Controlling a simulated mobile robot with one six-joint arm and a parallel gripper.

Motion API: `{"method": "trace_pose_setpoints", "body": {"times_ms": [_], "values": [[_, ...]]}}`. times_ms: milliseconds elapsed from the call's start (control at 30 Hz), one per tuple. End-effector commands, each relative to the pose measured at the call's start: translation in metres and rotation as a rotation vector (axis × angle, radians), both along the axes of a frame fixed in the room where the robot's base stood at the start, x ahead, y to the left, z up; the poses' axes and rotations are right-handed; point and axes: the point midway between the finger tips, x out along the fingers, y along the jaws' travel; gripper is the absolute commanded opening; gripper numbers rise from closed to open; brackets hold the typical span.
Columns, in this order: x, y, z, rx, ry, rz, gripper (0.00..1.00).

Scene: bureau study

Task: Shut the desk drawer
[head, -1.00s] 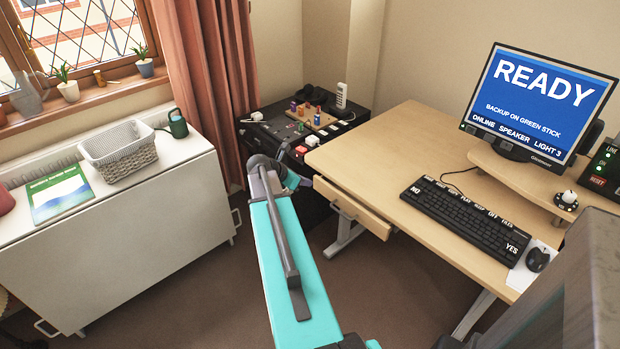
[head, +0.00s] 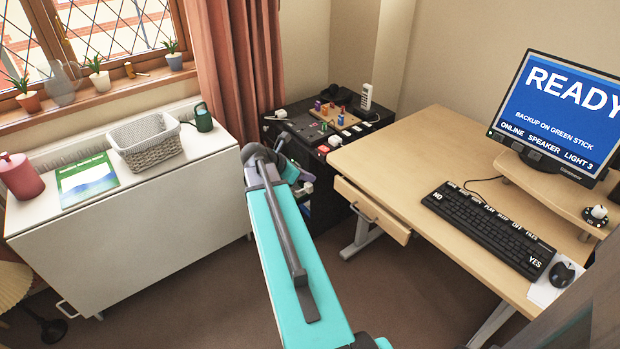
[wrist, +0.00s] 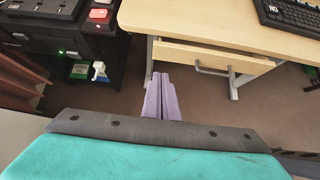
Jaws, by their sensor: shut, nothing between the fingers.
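The desk drawer (head: 370,210) is under the left edge of the light wood desk (head: 425,155). Its wooden front stands out a little from under the desktop, and a grey bar handle (head: 363,213) is on it. In the wrist view the drawer front (wrist: 208,57) and handle (wrist: 212,71) are ahead and to the right. My gripper (wrist: 158,80) shows there as two lilac fingers, closed together and empty. They point at the floor area left of the handle and appear apart from the drawer. In the head view my arm largely hides the gripper.
A black cabinet (head: 310,165) with switches and small items stands left of the desk. A white side table (head: 130,230) with a basket (head: 146,140) is at the left. Desk legs (head: 362,238) are below the drawer. Carpet in front of the drawer is clear.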

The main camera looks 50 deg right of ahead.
Motion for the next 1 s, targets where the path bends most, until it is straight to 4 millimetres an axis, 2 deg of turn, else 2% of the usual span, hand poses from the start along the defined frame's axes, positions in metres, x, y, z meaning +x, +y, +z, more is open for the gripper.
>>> {"method": "trace_pose_setpoints", "body": {"times_ms": [133,233,367,467,667,833,1000], "values": [[0.000,0.000,0.000,0.000,0.000,0.000,0.00],[0.000,0.000,-0.001,0.001,-0.001,-0.001,0.15],[0.003,0.007,-0.009,0.011,-0.013,-0.007,0.16],[0.007,0.020,-0.025,0.030,-0.038,-0.023,0.16],[0.019,0.070,-0.080,0.101,-0.125,-0.092,0.16],[0.023,0.129,-0.137,0.178,-0.206,-0.193,0.16],[0.017,0.189,-0.191,0.250,-0.268,-0.315,0.16]]}}
